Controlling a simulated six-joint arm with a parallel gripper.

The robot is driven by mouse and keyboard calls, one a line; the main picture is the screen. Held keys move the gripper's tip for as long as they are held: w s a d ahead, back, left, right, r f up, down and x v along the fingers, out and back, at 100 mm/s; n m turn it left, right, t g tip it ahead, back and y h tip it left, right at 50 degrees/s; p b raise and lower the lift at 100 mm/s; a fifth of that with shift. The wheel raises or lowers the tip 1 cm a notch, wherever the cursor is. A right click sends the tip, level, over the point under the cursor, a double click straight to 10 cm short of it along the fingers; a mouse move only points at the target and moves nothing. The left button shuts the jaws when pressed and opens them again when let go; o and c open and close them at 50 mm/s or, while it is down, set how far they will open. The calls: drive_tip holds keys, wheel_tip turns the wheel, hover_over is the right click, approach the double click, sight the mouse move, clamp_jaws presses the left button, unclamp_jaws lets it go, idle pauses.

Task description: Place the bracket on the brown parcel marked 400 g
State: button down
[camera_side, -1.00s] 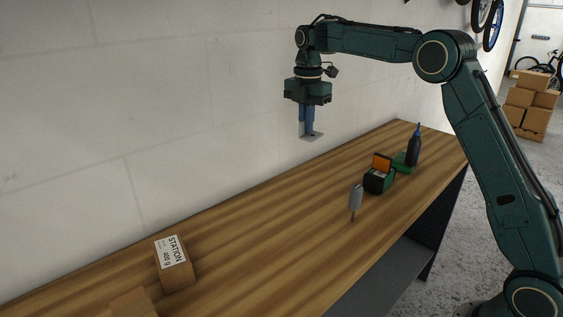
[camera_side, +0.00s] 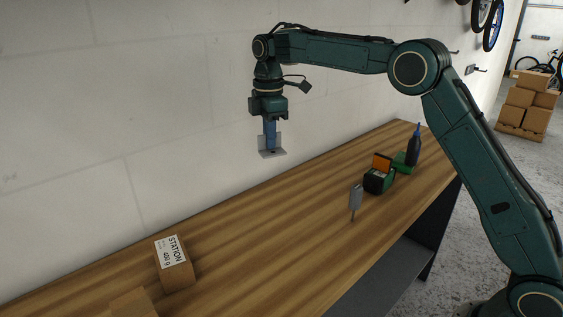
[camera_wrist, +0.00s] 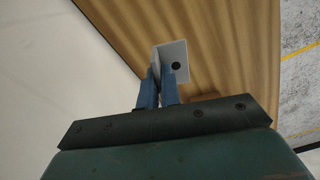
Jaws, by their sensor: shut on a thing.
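My gripper (camera_side: 270,140) is shut on the bracket (camera_side: 272,153), a grey L-shaped metal piece, and holds it in the air above the bench, near the wall. In the wrist view the bracket (camera_wrist: 178,60) sits between the blue fingers (camera_wrist: 158,90) and shows a dark round hole. The brown parcel (camera_side: 178,278) with a white label reading "STATION 400 g" stands on the bench at the lower left of the side view, left of and below my gripper. The gap between bracket and parcel is wide.
Another brown box (camera_side: 132,304) is partly cut off at the bottom edge, close to the parcel. A grey-handled tool (camera_side: 356,197), a green and orange box (camera_side: 379,178) and a dark bottle (camera_side: 414,148) stand towards the right. The middle of the wooden bench (camera_side: 260,230) is clear.

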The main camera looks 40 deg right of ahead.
drive_tip(key=a+f+m, duration=0.2)
drive_tip(key=a+m, duration=0.5)
drive_tip(key=a, duration=0.7)
drive_tip(key=m, duration=0.7)
hover_over(184, 255)
wheel_tip(184, 255, down, 2)
drive_tip(key=shift+f, duration=0.1)
drive_tip(key=shift+f, duration=3.95)
drive_tip(key=shift+f, duration=0.15)
drive_tip(key=c, duration=1.6)
unclamp_jaws()
